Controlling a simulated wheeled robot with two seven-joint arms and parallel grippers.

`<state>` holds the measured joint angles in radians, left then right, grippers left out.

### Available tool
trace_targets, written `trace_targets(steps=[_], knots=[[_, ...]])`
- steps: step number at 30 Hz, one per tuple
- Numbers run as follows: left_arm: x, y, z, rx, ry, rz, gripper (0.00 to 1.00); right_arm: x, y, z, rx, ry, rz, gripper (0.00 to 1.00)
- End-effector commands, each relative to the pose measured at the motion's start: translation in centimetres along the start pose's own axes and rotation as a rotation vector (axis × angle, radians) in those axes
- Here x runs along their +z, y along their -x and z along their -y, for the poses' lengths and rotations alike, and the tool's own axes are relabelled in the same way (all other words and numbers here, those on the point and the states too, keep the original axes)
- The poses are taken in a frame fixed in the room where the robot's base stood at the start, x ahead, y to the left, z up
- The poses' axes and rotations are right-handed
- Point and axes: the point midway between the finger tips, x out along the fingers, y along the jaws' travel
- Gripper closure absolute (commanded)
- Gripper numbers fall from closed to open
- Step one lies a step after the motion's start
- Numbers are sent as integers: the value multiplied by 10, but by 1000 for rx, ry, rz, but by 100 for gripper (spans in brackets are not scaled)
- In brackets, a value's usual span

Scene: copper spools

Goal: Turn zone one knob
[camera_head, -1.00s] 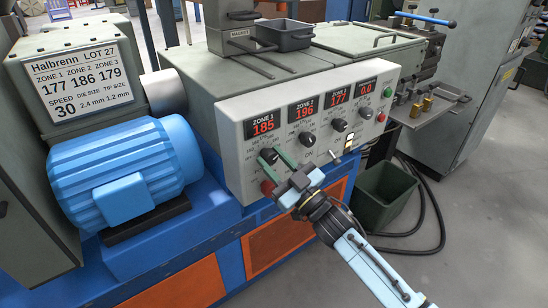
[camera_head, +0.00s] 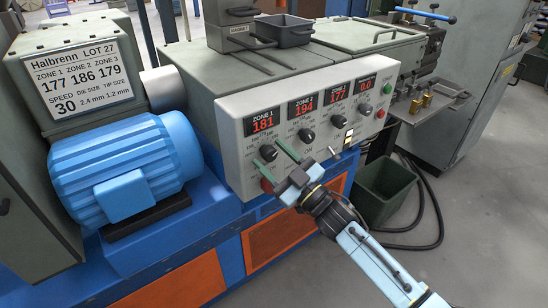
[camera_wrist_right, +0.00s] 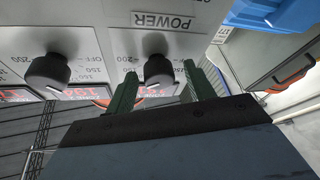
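The zone one knob (camera_head: 268,152) is a round black knob under the red ZONE 1 display (camera_head: 263,121), which reads 181. My right gripper (camera_head: 276,160) is at the panel's lower left with its green fingers apart. In the right wrist view, the picture is upside down and the knob (camera_wrist_right: 160,71) shows between the two open fingers (camera_wrist_right: 160,85), with gaps beside it. I cannot tell whether a finger touches it. The lot sign (camera_head: 74,77) lists zone 1 as 177, zone 2 as 186 and zone 3 as 179. My left gripper is not in view.
The zone two knob (camera_head: 306,135) is right of zone one; its display reads 194. The third knob (camera_head: 337,121) has a display reading 177. A red button (camera_head: 266,186) sits below the zone one knob. A blue motor (camera_head: 125,172) stands left, a green bin (camera_head: 385,188) right.

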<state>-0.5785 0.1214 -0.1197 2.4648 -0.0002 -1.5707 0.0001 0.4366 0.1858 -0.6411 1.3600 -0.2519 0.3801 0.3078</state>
Motion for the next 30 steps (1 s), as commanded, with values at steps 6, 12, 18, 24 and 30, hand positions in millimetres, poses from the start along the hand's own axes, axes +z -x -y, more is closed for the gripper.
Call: trace_targets(steps=[6, 12, 18, 24, 30], knots=[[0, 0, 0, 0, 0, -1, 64, 0, 0, -1, 1, 0, 0, 46], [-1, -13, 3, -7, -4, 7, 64, 0, 21, -1, 2, -2, 4, 46], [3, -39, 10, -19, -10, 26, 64, -1, 66, -1, 1, -1, 5, 46], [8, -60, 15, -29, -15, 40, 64, -1, 107, -1, 1, -1, 3, 46], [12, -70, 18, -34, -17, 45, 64, 0, 130, 0, 0, 0, 1, 46]])
